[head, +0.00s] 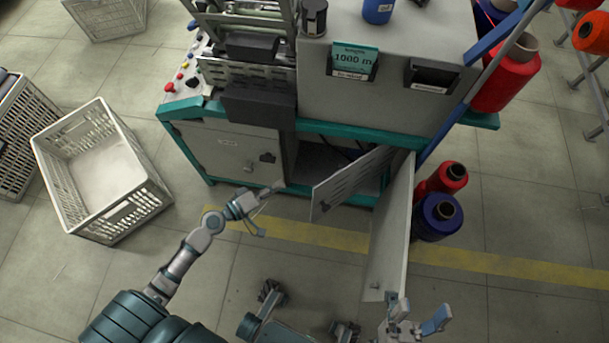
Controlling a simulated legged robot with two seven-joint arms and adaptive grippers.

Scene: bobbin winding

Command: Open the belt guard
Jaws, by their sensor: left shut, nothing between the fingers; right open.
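The belt guard (351,182), a grey slotted panel, stands swung out at an angle from the open lower bay (322,160) of the winding machine. A plain light-grey cabinet door (391,235) stands wide open to its right, reaching toward me. My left gripper (268,197) is in front of the left cabinet, left of the guard's free edge and apart from it. It is shut and empty. My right gripper (417,314) is open near the door's near end at the bottom. Whether it touches the door is unclear.
A closed cabinet door (235,153) is left of the bay. A white crate (98,207) stands on the floor at left. Red (447,178) and blue (437,216) thread spools stand right of the open door. Floor before the machine is mostly clear.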

